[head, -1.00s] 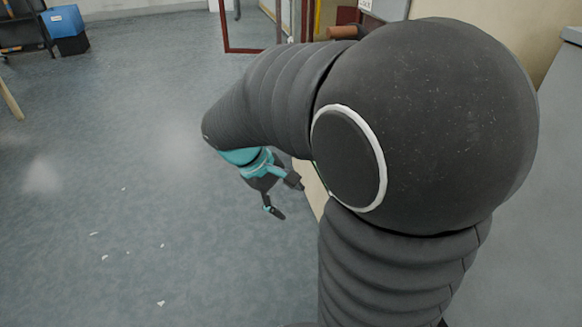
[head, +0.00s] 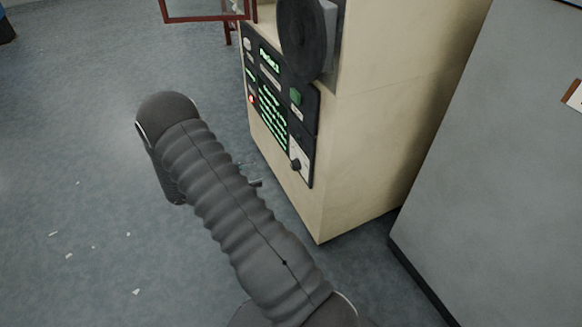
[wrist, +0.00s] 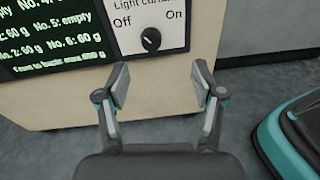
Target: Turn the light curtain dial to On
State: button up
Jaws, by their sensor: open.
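The light curtain dial (wrist: 151,39) is a small black knob on a white plate (wrist: 180,38) in the wrist view, with "Off" printed at its upper left and "On" at its upper right. Its light mark appears to lean to the upper left, towards Off. The dial also shows low on the machine's panel in the head view (head: 296,165). My gripper (wrist: 162,84) is open and empty, its two fingers apart just below the dial and not touching it. In the head view my arm hides most of the gripper.
The cream machine cabinet (head: 355,150) carries a black panel with a green-text screen (head: 272,105), a green button (head: 296,97) and a red button (head: 251,99). A grey cabinet (head: 490,170) stands to the right. Floor at left is open, with white scraps.

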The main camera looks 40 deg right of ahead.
aim_at(292, 166)
jog(key=shift+n+t+h, duration=0.5)
jog(key=shift+n+h, duration=0.2)
jog(key=shift+n, duration=0.2)
jog(key=d+f, duration=0.1)
jog(key=d, duration=0.3)
jog(key=s+d+f, duration=0.1)
jog(key=d, duration=0.4)
jog(key=s+d+f+p, duration=0.1)
jog(key=d, duration=0.3)
jog(key=shift+s+d+f, duration=0.2)
jog(key=shift+d+f, duration=0.15)
jog(key=c, duration=1.2)
